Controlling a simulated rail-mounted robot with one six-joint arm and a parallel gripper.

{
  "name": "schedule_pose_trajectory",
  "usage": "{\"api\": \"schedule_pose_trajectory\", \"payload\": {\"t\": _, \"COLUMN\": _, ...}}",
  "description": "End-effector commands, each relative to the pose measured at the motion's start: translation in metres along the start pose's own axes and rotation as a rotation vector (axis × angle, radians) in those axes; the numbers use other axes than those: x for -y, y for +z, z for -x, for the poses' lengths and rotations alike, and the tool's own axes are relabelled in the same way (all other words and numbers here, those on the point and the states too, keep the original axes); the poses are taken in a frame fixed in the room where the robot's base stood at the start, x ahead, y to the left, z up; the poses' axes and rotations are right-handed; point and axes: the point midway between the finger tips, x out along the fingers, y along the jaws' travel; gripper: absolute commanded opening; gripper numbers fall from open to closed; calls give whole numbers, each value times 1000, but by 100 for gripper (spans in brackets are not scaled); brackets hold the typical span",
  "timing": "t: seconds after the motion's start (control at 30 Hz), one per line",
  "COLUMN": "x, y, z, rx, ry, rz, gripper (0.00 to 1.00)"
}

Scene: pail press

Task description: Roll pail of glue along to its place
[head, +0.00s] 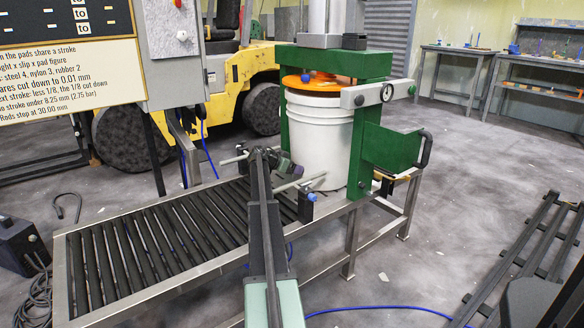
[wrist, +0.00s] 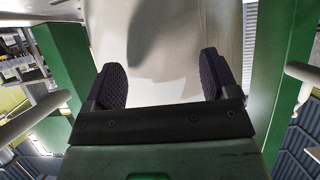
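The pail (head: 318,142) is white with an orange lid (head: 313,84). It stands upright inside the green press frame (head: 334,62), at the right end of the roller conveyor (head: 170,236). My gripper (head: 284,166) is low at the pail's near left side. In the wrist view my gripper (wrist: 162,84) has its two dark ribbed pads wide apart with nothing held between them. The pail's pale wall (wrist: 170,35) fills the space beyond the pads. I cannot tell whether the pads touch it. The pail's lower near side is partly hidden by my arm and rods.
A dial gauge (head: 386,93) sits on the press's front bar. A green side plate (head: 391,147) stands right of the pail. Rods with blue ends (head: 311,197) flank the conveyor's right end. The rollers to the left are empty. A yellow forklift (head: 150,80) stands behind.

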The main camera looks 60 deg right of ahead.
Motion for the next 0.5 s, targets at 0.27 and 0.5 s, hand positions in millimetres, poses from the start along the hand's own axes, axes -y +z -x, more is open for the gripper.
{"api": "schedule_pose_trajectory", "payload": {"t": 0.27, "x": 0, "y": -3, "z": 6, "rx": 0, "ry": -1, "rz": 0, "gripper": 80}}
{"api": "schedule_pose_trajectory", "payload": {"t": 0.5, "x": 0, "y": -16, "z": 41, "rx": 1, "ry": -2, "rz": 1, "gripper": 80}}
